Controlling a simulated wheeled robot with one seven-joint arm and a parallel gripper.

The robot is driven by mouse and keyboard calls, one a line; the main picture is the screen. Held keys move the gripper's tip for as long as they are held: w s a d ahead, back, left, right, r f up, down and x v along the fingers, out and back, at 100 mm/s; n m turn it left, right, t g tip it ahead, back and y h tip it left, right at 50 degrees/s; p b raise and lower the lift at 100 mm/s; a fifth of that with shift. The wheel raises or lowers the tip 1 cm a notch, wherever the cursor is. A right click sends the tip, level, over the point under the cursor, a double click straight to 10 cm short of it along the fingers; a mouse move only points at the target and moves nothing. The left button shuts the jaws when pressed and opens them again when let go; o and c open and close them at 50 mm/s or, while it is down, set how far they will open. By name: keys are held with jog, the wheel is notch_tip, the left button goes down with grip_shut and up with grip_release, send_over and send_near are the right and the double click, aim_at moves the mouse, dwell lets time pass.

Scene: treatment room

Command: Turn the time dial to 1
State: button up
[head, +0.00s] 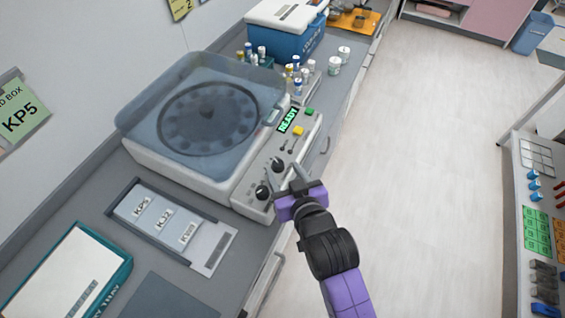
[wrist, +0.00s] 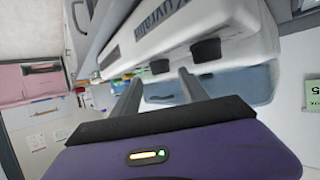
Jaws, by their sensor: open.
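A centrifuge (head: 185,170) with a see-through blue lid stands on the grey counter. Its sloped front panel carries two black dials: a lower one (head: 262,192) and an upper one (head: 277,165). The panel and both dials, one dark knob (wrist: 206,51) and another (wrist: 159,67), also show in the wrist view. Dial labels and settings are too small to read, so I cannot tell which is the time dial. My gripper (head: 284,179) is open and empty close in front of the panel, its fingers pointing at the dials. Neither dial is visibly between the fingers.
The panel also has a green READY display (head: 288,120), a yellow button (head: 299,131) and a green button (head: 309,112). Several vials and a blue cooler box (head: 285,42) stand behind. A tray of labelled cards (head: 212,243) lies nearer. The floor (head: 430,160) at right is clear.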

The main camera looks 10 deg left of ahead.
aim_at(279, 164)
jog(key=shift+x, duration=1.9)
grip_shut()
